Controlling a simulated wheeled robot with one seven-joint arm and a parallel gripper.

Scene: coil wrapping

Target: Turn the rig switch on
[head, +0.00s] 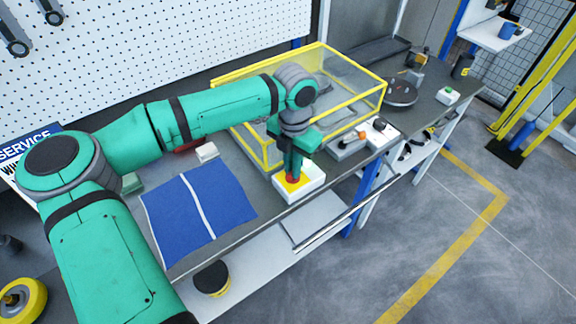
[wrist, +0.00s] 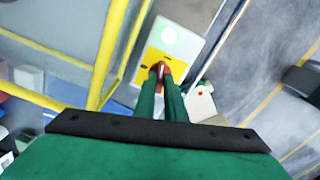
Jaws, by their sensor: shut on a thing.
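The rig switch is a white box (head: 312,187) with a yellow plate on its top, at the front edge of the bench. It also shows in the wrist view (wrist: 190,17). A red switch handle (wrist: 167,72) stands on the yellow plate (wrist: 152,54). My gripper (head: 293,173) points down over the box, with its green fingers shut on the red handle. The fingers hide part of the handle, so its exact angle is hard to tell.
A yellow-framed clear enclosure (head: 345,58) stands just behind the switch box. A blue mat (head: 172,212) with a white stripe lies to the left. A grey box with an orange-knobbed lever (head: 361,134) stands to the right. Open floor lies in front of the bench.

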